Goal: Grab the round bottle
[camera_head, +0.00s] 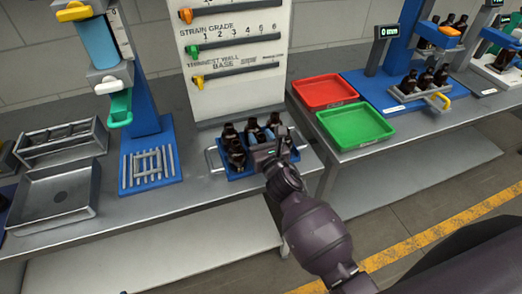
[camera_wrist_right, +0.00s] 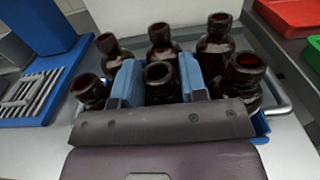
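Several dark amber bottles with open necks stand in a blue tray (camera_head: 236,173) with metal side handles on the near table. Which one is the round bottle I cannot tell, as the bodies are largely hidden. My right gripper (camera_head: 268,155) reaches into the tray from the front right. In the right wrist view, its two blue-padded fingers (camera_wrist_right: 161,82) stand on either side of the front middle bottle (camera_wrist_right: 160,77). The pads are very close to its sides; whether they press on it I cannot tell. My left gripper is not in view.
Other bottles stand close around the fingers, including a right one (camera_wrist_right: 244,78) and a left one (camera_wrist_right: 90,90). A blue stand with a grid (camera_head: 150,168) and a metal tray (camera_head: 55,195) are left. Red (camera_head: 325,91) and green (camera_head: 356,126) trays lie right.

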